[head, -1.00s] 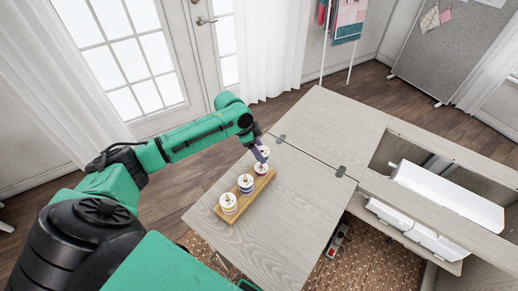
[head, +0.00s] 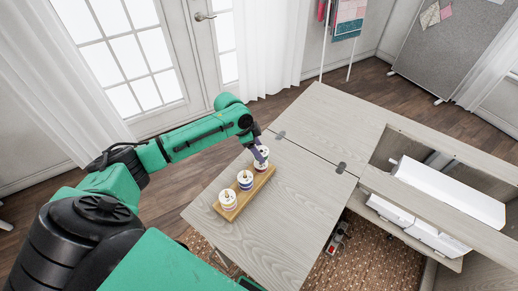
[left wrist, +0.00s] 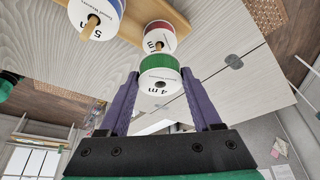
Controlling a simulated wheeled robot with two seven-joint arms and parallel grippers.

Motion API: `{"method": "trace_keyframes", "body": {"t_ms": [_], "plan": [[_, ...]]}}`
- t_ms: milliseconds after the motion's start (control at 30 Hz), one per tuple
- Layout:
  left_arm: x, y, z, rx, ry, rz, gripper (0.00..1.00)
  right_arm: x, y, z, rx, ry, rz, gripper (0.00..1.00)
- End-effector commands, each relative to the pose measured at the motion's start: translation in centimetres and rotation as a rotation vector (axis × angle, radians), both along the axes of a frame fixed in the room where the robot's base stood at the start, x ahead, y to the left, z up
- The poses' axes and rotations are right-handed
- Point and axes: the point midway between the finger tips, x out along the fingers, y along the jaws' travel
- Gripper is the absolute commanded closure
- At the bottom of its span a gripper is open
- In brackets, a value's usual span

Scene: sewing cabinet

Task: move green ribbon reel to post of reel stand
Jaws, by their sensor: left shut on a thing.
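The green ribbon reel (left wrist: 160,78), white-topped and marked "4 m", sits between the fingertips of my left gripper (left wrist: 164,100), which is shut on it. Its centre hole looks dark, with no post showing through. The wooden reel stand (head: 222,213) lies on the cabinet top. A red-banded reel (left wrist: 158,36) sits at its far end, with a short post tip showing, close beside the green reel in the left wrist view. In the head view my left gripper (head: 260,152) is over this far end. I cannot tell whether the two reels touch. My right gripper is out of view.
A blue-banded reel (left wrist: 96,16) and another reel (head: 228,198) stand on the nearer posts. The pale wooden cabinet top (head: 290,200) is clear right of the stand. A white sewing machine (head: 450,190) lies in the recess at right.

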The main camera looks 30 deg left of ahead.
Motion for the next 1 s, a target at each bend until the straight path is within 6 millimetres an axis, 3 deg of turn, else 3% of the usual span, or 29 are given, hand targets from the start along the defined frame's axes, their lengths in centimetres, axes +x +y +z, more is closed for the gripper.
{"method": "trace_keyframes", "body": {"t_ms": [433,467,533,833,1000], "plan": [[0.0,0.0,-0.8,0.0,0.0,0.0,0.88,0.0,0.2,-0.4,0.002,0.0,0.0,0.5],[0.0,0.0,-0.8,0.0,0.0,0.0,0.27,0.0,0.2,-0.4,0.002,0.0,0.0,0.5],[0.0,0.0,-0.8,0.0,0.0,0.0,0.0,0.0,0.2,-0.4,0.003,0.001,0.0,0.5],[0.0,0.1,-0.4,0.0,-0.001,0.0,0.0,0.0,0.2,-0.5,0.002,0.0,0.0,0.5],[-0.7,1.2,2.3,0.003,-0.003,0.001,0.0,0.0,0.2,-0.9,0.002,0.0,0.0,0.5]]}}
